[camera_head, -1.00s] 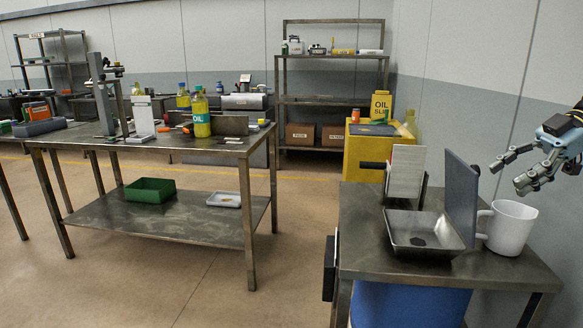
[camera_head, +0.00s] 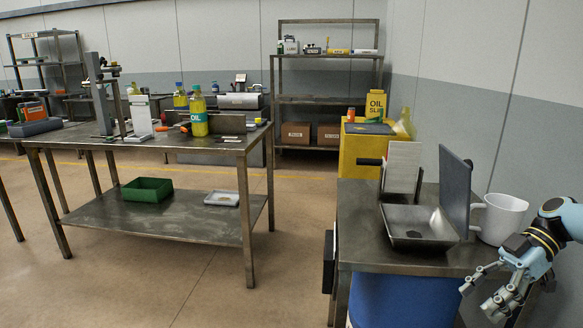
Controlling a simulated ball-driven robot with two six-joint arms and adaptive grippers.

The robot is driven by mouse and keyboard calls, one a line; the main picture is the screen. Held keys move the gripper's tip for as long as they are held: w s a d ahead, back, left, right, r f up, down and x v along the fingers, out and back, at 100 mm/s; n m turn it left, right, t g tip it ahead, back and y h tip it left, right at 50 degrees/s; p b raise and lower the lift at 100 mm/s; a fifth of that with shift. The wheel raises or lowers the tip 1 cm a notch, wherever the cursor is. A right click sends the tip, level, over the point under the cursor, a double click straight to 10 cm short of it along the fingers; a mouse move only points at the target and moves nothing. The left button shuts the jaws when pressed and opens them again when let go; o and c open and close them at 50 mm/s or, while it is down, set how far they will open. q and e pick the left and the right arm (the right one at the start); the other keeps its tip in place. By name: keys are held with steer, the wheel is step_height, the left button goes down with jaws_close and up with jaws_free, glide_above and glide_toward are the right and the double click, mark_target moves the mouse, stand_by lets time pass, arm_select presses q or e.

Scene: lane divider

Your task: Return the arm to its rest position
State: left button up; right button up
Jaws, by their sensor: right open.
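My right gripper (camera_head: 482,293) is at the lower right, in front of and below the front right corner of the small metal table (camera_head: 370,253). Its fingers are spread apart with nothing between them. A white mug (camera_head: 502,219) stands upright on that table at the right, behind my right arm and apart from the gripper. My left gripper does not show.
A metal tray (camera_head: 413,240), an upright dark panel (camera_head: 454,192) and a white panel (camera_head: 403,167) stand on the small table. A blue drum (camera_head: 400,303) is below it. A long workbench (camera_head: 150,145) stands at left. Floor between them is clear.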

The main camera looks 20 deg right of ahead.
steer(key=s+a+f+m+g+h, duration=0.1)
steer(key=s+a+f+m+h, duration=0.15)
steer(key=s+a+f, duration=0.5)
steer(key=s+a+f+m+g+h, duration=0.1)
steer(key=s+a+f+m+g, duration=0.15)
steer(key=s+f, duration=0.9)
steer(key=s+a+f+m+h, duration=0.3)
steer(key=s+a+f, duration=0.3)
steer(key=s+f, duration=0.35)
steer(key=s+a+f+m+h, duration=0.25)
steer(key=s+a+f, duration=0.35)
steer(key=s+f, duration=0.3)
steer(key=w+d+f+m+t+h, duration=0.1)
steer(key=w+d+m+t+h, duration=0.1)
steer(key=w, duration=0.3)
steer(key=shift+w+t, duration=0.25)
steer(key=shift+t, duration=0.2)
steer(key=shift+d+f+m, duration=0.1)
steer(key=shift+m, duration=0.15)
